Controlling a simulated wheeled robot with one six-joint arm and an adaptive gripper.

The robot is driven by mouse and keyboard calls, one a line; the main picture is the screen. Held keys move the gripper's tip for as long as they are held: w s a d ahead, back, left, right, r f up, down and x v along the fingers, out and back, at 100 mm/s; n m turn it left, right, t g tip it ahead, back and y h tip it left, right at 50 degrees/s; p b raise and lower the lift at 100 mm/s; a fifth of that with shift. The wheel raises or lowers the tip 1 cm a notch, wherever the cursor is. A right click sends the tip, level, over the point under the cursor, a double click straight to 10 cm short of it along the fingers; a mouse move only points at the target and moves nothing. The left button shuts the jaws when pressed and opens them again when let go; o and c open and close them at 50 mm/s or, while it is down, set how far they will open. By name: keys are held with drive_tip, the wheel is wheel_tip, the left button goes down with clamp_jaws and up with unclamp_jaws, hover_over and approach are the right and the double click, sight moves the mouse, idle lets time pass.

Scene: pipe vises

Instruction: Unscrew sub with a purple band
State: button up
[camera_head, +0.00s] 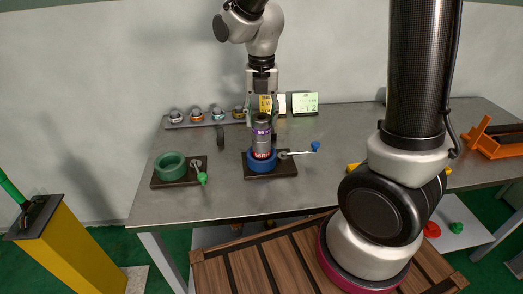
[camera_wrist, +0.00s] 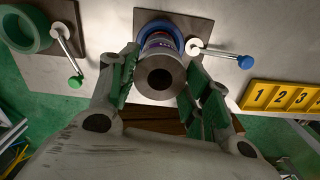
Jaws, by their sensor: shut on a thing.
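The sub with a purple band (camera_head: 262,131) is a grey cylinder standing upright on top of a part with a red label (camera_head: 262,154). That part stands in the blue ring vise (camera_head: 262,165) on a dark base plate. In the wrist view I look down on the sub's open top end (camera_wrist: 160,78), with the blue ring (camera_wrist: 157,29) behind it. My gripper (camera_head: 262,117) points down from above with one finger on each side of the sub. Its green-padded fingers also flank the sub in the wrist view (camera_wrist: 161,72); it is shut on the sub.
An empty green ring vise (camera_head: 170,166) with a green-knobbed handle stands to the left. The blue vise's handle ends in a blue knob (camera_head: 315,147) at the right. A rack with several small parts (camera_head: 197,117) and paper notes (camera_head: 304,103) are at the back. An orange frame (camera_head: 497,140) stands far right.

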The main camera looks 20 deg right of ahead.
drive_tip(key=o, duration=1)
drive_tip(key=shift+c, duration=0.2)
